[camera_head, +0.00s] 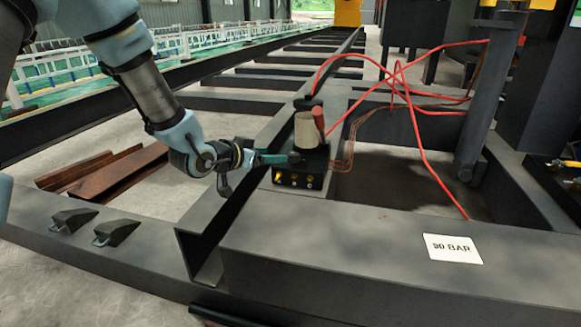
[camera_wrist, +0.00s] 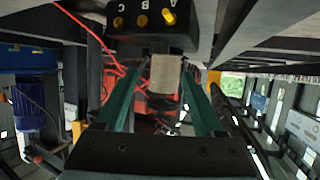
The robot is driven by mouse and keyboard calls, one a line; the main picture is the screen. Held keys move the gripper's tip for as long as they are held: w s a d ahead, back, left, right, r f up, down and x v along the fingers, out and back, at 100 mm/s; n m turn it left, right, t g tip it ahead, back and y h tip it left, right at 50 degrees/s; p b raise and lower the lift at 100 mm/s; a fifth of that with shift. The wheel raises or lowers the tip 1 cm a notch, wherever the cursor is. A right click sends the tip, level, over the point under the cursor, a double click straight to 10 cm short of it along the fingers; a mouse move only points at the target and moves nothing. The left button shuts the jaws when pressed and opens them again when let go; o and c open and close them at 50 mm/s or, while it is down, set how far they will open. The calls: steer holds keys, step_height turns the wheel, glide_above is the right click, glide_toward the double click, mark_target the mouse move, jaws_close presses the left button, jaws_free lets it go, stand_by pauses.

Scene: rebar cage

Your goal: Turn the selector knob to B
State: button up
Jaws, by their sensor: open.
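A black control box (camera_head: 288,190) sits on the dark steel beam. Its front carries small brass or yellow fittings; the leftmost, a yellow knob-like piece (camera_head: 279,177), looks slanted. The wrist view shows the box (camera_wrist: 150,38) upside down at the top, with letters including B and C and the same yellow piece (camera_wrist: 168,17). Which letter it points to is unclear. A beige cylinder (camera_head: 307,130) stands on the box. My gripper (camera_head: 291,158) is open, its green fingers at the box's upper left; in the wrist view the cylinder (camera_wrist: 165,75) shows between the fingers. Contact cannot be told.
A red handle-like piece (camera_head: 319,119) stands beside the cylinder. Red hoses (camera_head: 412,110) and brown cables (camera_head: 349,140) run behind and right of the box. A dark post (camera_head: 487,95) stands at right. A white 90 BAR plate (camera_head: 453,249) lies on the front beam, otherwise clear.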

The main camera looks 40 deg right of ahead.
mark_target(293, 155)
steer(key=b+x, duration=0.4)
steer(key=x, duration=0.5)
steer(key=shift+d+f, duration=0.15)
steer(key=shift+f, duration=0.05)
steer(key=shift+w+d+f, duration=0.1)
steer(key=shift+w+d, duration=0.05)
steer(key=shift+d, duration=0.3)
jaws_close()
